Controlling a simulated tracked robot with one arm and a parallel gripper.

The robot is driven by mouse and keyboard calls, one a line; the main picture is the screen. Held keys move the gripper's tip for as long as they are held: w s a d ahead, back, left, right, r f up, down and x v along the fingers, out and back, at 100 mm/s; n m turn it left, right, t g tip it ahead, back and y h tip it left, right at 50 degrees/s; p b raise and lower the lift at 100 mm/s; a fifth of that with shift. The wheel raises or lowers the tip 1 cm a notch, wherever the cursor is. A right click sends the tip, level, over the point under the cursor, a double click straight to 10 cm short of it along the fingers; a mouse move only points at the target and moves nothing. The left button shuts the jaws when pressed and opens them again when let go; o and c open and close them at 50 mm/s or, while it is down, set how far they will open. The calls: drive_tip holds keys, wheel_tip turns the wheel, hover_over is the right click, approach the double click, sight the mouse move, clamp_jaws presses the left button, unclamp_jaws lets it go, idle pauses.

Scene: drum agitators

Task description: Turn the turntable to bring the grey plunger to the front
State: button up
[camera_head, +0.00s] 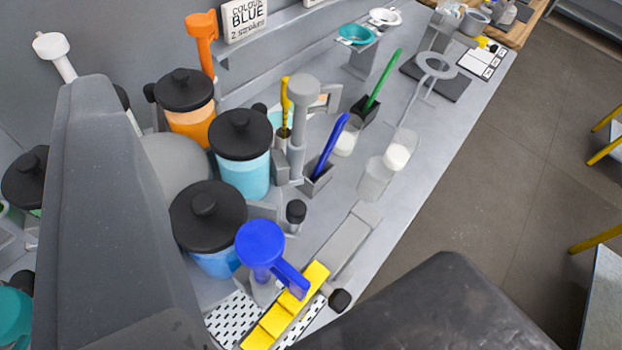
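Several drums with black knobbed lids stand around a grey rounded body (172,163), which looks like the turntable's middle. These include an orange drum (192,125), a turquoise drum (245,176) and a blue drum (214,263). A grey plunger-like piece with a round head (303,92) stands upright right of the turquoise drum; I cannot tell if it is the task's plunger. A blue plunger (261,243) stands at the front, an orange one (202,28) at the back, a white one (50,46) at the back left. I cannot make out my gripper's fingertips.
A yellow stepped piece (290,305) lies beside the blue plunger. A blue stick (331,146) and a green stick (383,80) stand in dark holders. A grey bench (428,140) runs to the upper right. Large grey and dark shapes close to the camera hide the left and lower right.

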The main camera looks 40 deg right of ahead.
drive_tip(key=shift+w+a, duration=0.15)
drive_tip(key=shift+w, duration=0.1)
drive_tip(key=shift+o, duration=1.4)
drive_tip(key=m+g+p, duration=1.5)
hover_over(298, 206)
wheel_tip(298, 206, down, 22)
wheel_tip(298, 206, down, 14)
drive_tip(key=p, duration=0.2)
drive_tip(key=shift+r+p, duration=0.15)
drive_tip(key=shift+p, duration=0.15)
